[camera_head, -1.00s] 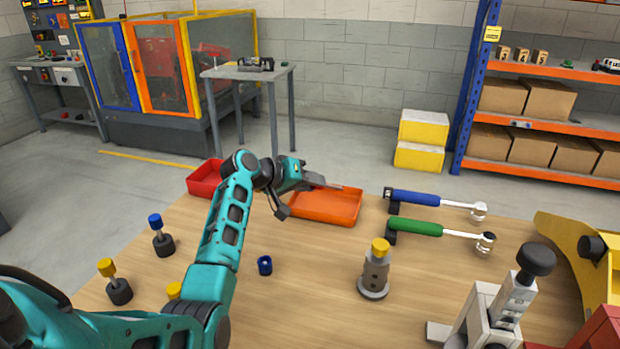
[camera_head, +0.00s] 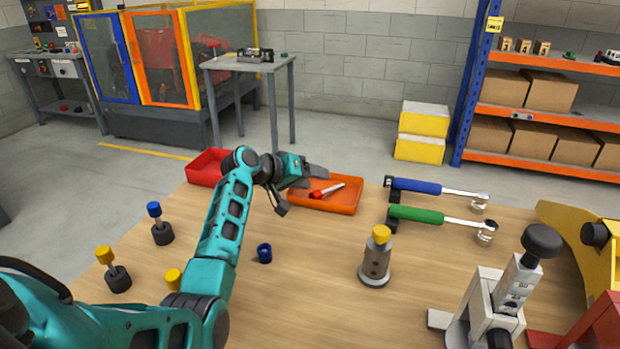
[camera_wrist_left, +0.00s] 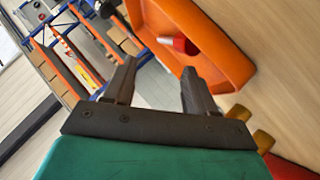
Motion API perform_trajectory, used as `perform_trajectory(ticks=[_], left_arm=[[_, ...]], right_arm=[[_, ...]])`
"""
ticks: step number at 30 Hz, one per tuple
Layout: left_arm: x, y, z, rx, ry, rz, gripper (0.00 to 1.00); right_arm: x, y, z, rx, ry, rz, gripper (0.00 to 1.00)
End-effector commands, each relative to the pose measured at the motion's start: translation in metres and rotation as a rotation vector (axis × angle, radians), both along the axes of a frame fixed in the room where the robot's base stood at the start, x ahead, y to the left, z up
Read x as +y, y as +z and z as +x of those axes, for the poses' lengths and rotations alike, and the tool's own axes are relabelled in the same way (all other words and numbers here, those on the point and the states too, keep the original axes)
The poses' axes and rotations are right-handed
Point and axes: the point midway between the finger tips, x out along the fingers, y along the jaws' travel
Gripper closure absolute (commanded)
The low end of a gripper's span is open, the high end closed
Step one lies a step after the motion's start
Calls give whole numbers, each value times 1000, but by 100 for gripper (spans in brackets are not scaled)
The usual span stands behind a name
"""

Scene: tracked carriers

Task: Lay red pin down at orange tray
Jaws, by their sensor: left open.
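The red pin (camera_head: 318,194) has a red head and a pale shaft. It lies in the orange tray (camera_head: 345,208) at the back of the wooden table, its shaft pointing to the right. In the left wrist view the pin's red head (camera_wrist_left: 186,44) shows inside the orange tray (camera_wrist_left: 215,75). My right gripper is not seen.
A red tray (camera_head: 203,168) stands left of the orange one. A blue-handled tool (camera_head: 418,186) and a green-handled tool (camera_head: 416,214) lie to the right. The table's middle is mostly clear.

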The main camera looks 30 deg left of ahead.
Motion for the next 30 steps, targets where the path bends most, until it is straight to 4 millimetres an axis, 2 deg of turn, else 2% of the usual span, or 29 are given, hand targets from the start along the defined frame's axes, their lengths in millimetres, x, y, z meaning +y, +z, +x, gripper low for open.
perform_trajectory(ticks=[8,18,24,30], left_arm=[[2,5,-5,2,1,0,44],[17,33,-44,3,1,2,44],[31,47,-78,-1,2,4,44],[38,60,-99,1,1,2,44]], right_arm=[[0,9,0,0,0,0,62],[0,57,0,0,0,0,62],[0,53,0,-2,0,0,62],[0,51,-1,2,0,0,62]])
